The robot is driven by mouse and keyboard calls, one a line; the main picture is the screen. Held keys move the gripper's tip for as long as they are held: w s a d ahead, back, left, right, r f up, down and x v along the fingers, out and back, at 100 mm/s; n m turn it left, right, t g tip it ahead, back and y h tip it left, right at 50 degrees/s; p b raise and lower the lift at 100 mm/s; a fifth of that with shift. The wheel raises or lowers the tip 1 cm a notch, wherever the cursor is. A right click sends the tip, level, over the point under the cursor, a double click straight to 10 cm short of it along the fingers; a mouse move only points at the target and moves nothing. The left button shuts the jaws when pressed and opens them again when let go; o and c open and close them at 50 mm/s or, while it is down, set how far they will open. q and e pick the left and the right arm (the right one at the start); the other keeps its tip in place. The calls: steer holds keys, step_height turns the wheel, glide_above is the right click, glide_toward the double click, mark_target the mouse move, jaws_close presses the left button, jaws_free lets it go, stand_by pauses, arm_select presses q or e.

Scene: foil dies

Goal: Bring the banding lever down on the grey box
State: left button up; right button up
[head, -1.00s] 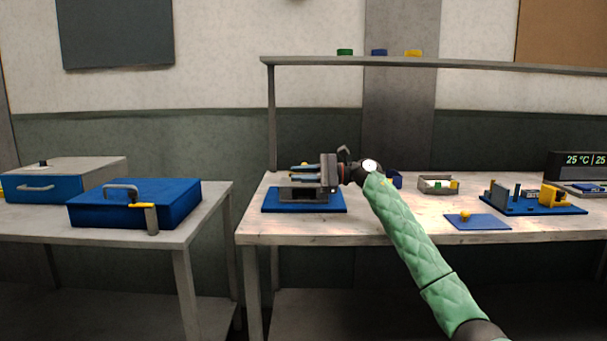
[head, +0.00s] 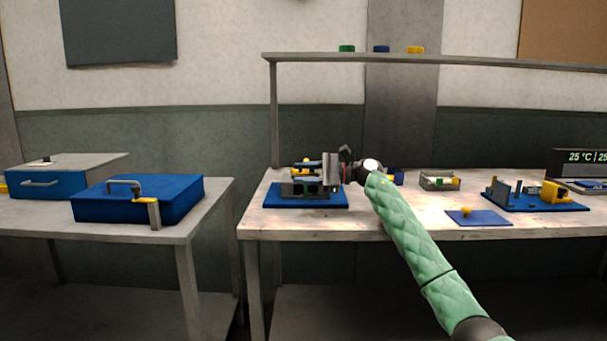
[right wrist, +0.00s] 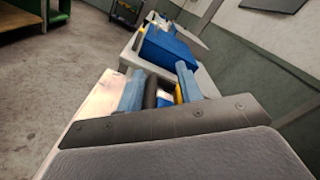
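The grey box (head: 292,190) sits on a blue base plate (head: 334,202) near the left end of the right-hand table. My right gripper (head: 306,170) is directly above and at the box, its fingers pointing left, hiding part of it. In the right wrist view its two blue fingers (right wrist: 159,86) stand apart. A dark rounded bar (right wrist: 151,92), perhaps the banding lever, shows between them, close to the left finger. A yellow part (right wrist: 178,93) shows by the right finger. I cannot tell whether either touches a finger. My left gripper is out of view.
A blue case (head: 140,199) with a grey handle stands on the left table, across a gap. Right of my arm are a small tray (head: 438,181), a blue plate with a yellow knob (head: 480,218) and a blue fixture board (head: 532,203). A shelf (head: 430,60) runs above.

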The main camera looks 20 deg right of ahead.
steer(key=shift+r, duration=0.15)
steer(key=v, duration=0.7)
steer(key=shift+d, duration=0.35)
steer(key=shift+s, duration=0.2)
